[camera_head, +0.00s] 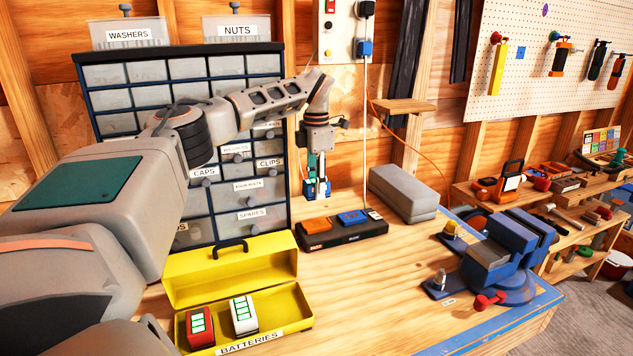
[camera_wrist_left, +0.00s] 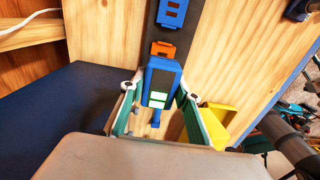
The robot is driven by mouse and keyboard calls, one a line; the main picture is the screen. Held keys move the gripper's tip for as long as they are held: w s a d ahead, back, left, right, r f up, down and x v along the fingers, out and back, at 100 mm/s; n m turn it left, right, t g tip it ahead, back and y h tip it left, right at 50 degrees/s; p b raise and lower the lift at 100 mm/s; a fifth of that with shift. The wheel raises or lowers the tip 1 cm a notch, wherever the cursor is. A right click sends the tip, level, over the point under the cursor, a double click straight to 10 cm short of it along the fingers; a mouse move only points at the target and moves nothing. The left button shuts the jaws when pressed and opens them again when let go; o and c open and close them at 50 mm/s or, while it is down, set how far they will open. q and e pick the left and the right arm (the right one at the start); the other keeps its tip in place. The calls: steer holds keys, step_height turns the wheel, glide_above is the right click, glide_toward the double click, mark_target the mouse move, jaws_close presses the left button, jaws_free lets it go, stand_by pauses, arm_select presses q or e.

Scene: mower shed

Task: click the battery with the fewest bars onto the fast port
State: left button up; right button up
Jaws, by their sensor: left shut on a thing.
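My left gripper (camera_head: 317,178) is shut on a blue battery (camera_head: 322,188) and holds it upright, left of and above the charger. In the left wrist view the blue battery (camera_wrist_left: 162,78) sits between the green finger pads of the gripper (camera_wrist_left: 160,112), with two green bars visible. The dark charger (camera_head: 345,237) on the bench has an orange port (camera_head: 316,227) and a blue port (camera_head: 352,217). A red battery (camera_head: 199,327) and a white battery (camera_head: 241,314) stand in the yellow box, each with several green bars. I cannot read which port is fast. My right gripper is out of view.
The open yellow box (camera_head: 304,310) labelled BATTERIES is at the front. A drawer cabinet (camera_head: 180,66) stands behind my left arm. A grey block (camera_head: 404,190) is right of the charger, and a blue vise (camera_head: 500,255) further right. Bare bench lies between box and vise.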

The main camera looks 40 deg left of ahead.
arm_select(q)
steer(key=shift+s+d+f, duration=0.1)
steer(key=shift+f, duration=1.55)
step_height(320, 180, down, 2)
steer(key=shift+f, duration=1)
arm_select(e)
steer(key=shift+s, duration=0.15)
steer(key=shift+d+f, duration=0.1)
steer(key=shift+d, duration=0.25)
arm_select(q)
steer(key=shift+f, duration=0.25)
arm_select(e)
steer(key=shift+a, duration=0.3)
